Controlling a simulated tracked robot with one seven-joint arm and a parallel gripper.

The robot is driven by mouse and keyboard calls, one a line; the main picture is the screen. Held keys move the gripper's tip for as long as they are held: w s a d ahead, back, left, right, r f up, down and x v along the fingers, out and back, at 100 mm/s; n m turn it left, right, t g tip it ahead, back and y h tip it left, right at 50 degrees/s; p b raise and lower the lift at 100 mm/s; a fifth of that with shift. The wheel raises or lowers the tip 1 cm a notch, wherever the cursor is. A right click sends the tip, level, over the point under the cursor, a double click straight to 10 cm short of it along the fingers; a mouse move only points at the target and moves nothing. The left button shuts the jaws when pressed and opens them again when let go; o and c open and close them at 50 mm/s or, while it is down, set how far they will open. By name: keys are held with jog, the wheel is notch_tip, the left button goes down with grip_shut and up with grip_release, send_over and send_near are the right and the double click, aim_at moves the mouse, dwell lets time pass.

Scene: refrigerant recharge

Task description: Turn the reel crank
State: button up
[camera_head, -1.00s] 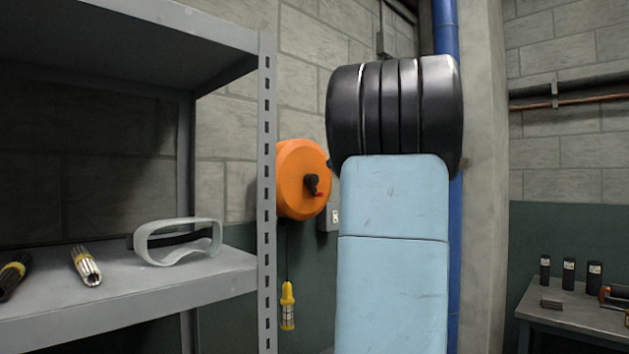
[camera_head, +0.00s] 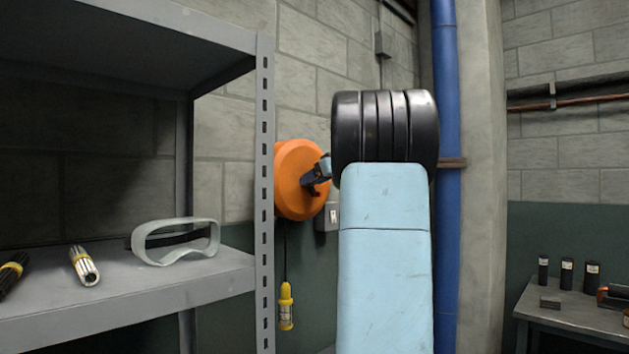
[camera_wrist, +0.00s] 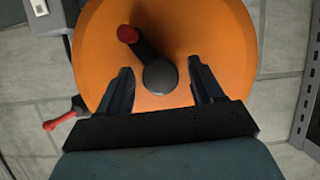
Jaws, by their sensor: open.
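The orange reel (camera_head: 296,160) is mounted on the block wall just right of the shelf post. It fills much of the wrist view (camera_wrist: 210,40). Its crank (camera_wrist: 145,48) is a dark arm running from a grey round hub (camera_wrist: 160,77) to a red knob (camera_wrist: 128,34). My gripper (camera_wrist: 161,72) is open in front of the reel, its two dark fingers on either side of the hub. The knob lies beyond the fingertips, toward the upper left. In the head view my gripper (camera_head: 318,176) overlaps the reel's front and hides most of the crank.
A grey shelf (camera_head: 130,295) at the left holds goggles (camera_head: 175,241) and tools. A yellow handle (camera_head: 286,306) hangs below the reel. A grey switch box (camera_head: 328,217) is beside it. A blue pipe (camera_head: 445,200) stands behind my arm. A bench (camera_head: 575,312) is at the right.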

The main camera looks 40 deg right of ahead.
jog(key=shift+c, duration=0.3)
jog(key=c, duration=1)
jog(key=shift+y, duration=0.3)
jog(key=m+t+y, duration=0.1)
jog(key=m+y, duration=0.1)
jog(key=m, duration=0.4)
jog(key=m+t+y, duration=0.2)
jog(key=m, duration=0.5)
jog(key=f+m+t+y, duration=0.1)
jog(key=m+y, duration=0.1)
jog(key=m, duration=0.4)
jog(key=shift+d+t+y, duration=0.3)
jog(key=shift+d, duration=0.05)
jog(key=shift+f+m, duration=0.1)
jog(key=shift+m, duration=0.3)
